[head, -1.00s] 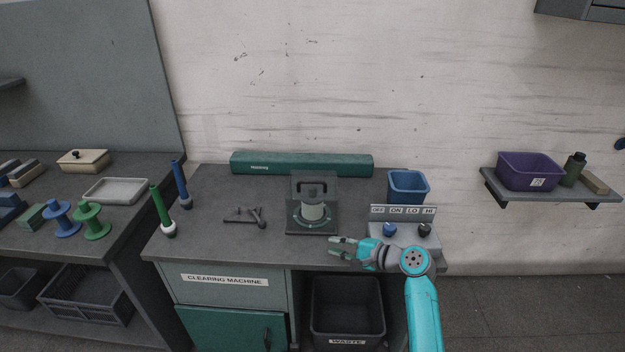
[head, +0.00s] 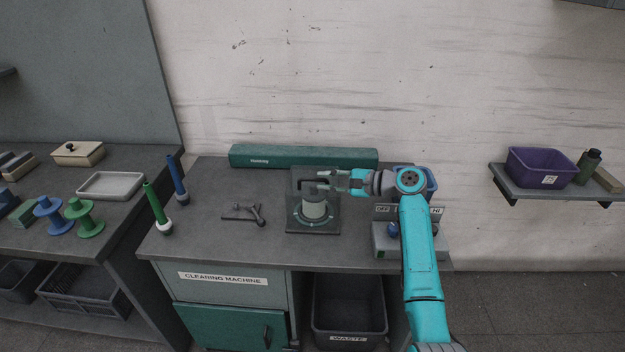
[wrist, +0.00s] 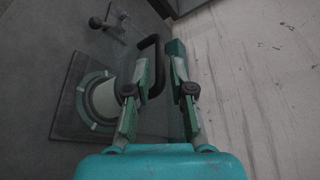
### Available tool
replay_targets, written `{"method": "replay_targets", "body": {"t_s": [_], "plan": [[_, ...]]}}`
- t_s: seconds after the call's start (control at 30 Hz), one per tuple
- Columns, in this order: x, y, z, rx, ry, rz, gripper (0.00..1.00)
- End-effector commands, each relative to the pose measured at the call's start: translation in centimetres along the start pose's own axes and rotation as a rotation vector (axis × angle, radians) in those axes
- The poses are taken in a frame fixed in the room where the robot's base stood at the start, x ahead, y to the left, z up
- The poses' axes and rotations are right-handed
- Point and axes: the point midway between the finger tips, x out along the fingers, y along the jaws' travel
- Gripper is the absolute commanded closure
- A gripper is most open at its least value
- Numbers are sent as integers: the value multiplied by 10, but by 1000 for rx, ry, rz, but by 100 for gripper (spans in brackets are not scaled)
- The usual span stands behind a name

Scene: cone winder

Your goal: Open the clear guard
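The clear guard (wrist: 70,92) is a see-through cover over the winder's pale cone (wrist: 106,98) and ringed base; it looks closed. Its dark handle (wrist: 157,62) is a curved bar at the guard's edge. In the head view the guard (head: 303,172) shows only faintly, with the cone (head: 314,208) below. My gripper (head: 328,180) is beside the handle, from the right. In the wrist view my gripper (wrist: 164,62) has its fingers apart, and the handle lies between them, nearer the left finger. I cannot tell whether they touch.
Green and blue spindles stand farther left. A green bar (head: 300,156) runs behind. A switch box (head: 392,246) and a blue bin (head: 431,184), partly hidden by my arm, are at right.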

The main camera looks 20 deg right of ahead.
Motion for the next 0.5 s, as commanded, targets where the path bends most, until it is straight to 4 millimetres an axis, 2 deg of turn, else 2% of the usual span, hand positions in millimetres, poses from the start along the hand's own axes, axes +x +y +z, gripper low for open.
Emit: {"method": "replay_targets", "body": {"t_s": [0.03, 0.2, 0.5], "plan": [[10, 0, 1, 0, -2, 2, 77], [32, 0, 0, -1, -1, 2, 77], [45, 0, 0, -1, 1, 0, 77]]}}
